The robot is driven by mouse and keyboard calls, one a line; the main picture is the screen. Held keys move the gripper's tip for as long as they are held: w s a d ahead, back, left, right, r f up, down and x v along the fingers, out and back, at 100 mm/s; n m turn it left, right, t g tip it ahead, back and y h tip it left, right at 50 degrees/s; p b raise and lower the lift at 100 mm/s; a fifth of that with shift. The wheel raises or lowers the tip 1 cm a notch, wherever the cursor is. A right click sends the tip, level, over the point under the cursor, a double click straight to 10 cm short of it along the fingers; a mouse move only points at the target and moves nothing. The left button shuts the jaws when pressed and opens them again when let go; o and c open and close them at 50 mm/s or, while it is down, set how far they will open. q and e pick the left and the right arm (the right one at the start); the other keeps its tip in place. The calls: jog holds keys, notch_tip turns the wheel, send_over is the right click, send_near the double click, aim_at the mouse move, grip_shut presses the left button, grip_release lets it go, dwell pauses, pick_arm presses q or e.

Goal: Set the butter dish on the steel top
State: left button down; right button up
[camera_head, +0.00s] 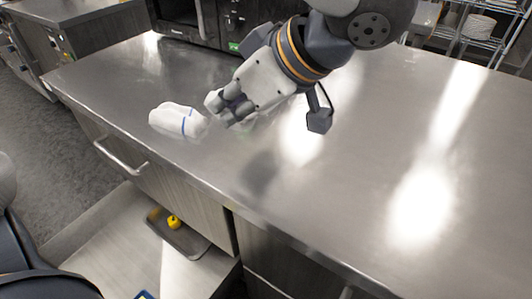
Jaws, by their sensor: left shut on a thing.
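A white rounded thing with a blue band (176,121), which I take to be the butter dish, is at or just above the steel top (340,180), towards its left part. I cannot tell whether it touches the surface. The fingers hide that end. A dark shadow lies on the steel top in front of the gripper. My right gripper is out of view.
An open drawer (110,250) below the front edge holds a grey tray (198,246) with a small yellow thing (174,222). A black appliance (180,18) stands at the back. The steel top is clear to the right. A wire rack with plates (478,27) stands beyond.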

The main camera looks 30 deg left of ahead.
pick_arm(q)
jog(key=d+f, duration=0.4)
jog(key=f, duration=0.1)
jog(key=shift+s+d+f, duration=0.15)
jog(key=shift+f, duration=0.05)
jog(key=shift+d+f, duration=0.2)
jog(key=shift+f, duration=1.55)
jog(key=c, duration=1.8)
grip_release()
jog(key=shift+f, duration=0.1)
jog(key=shift+d+r, duration=0.15)
jog(key=shift+r, duration=0.15)
jog(key=v, duration=1.1)
jog(key=shift+s+d+r, duration=0.1)
jog(key=shift+d+r, duration=0.05)
jog(key=shift+r, duration=0.05)
